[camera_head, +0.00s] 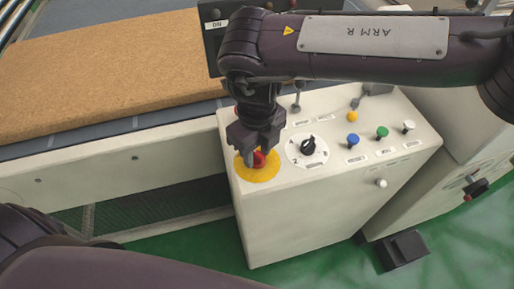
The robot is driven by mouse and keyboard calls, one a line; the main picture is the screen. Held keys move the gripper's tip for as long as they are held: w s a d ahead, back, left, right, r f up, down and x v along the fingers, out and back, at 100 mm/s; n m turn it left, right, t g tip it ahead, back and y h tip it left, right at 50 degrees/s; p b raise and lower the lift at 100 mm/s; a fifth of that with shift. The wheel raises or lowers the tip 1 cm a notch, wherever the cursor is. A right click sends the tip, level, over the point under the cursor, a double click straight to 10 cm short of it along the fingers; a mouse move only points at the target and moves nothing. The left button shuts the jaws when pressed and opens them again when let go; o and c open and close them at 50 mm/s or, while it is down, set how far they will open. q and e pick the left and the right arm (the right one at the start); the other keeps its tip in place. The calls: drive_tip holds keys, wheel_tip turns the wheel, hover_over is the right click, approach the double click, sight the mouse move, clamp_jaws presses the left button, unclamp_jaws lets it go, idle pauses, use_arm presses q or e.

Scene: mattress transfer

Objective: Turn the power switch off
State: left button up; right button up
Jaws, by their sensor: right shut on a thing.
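My right gripper (257,158) points down at the left front corner of the control panel (335,170). It is shut on a red button (259,160) that sits on a round yellow plate (262,174); the fingers partly hide the button. To its right is a black rotary knob (308,146) on a white numbered dial. A red and black switch (475,188) shows on the white cabinet at the far right. No legible label tells which control is the power switch. My left arm crosses the lower left; its gripper is out of view.
Yellow (353,117), blue (353,140), green (382,132) and white (408,126) buttons sit on the panel's right half. Levers stand at its back edge. A brown mattress (110,65) lies on the conveyor at the left. A black pedal box (403,250) is on the green floor.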

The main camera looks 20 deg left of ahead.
sight(257, 153)
drive_tip(key=shift+w+r+n, duration=0.1)
drive_tip(key=shift+n, duration=1.6)
drive_tip(key=o, duration=1)
wheel_tip(257, 153, up, 8)
drive_tip(key=shift+f+b, duration=0.15)
drive_tip(key=shift+b, duration=0.2)
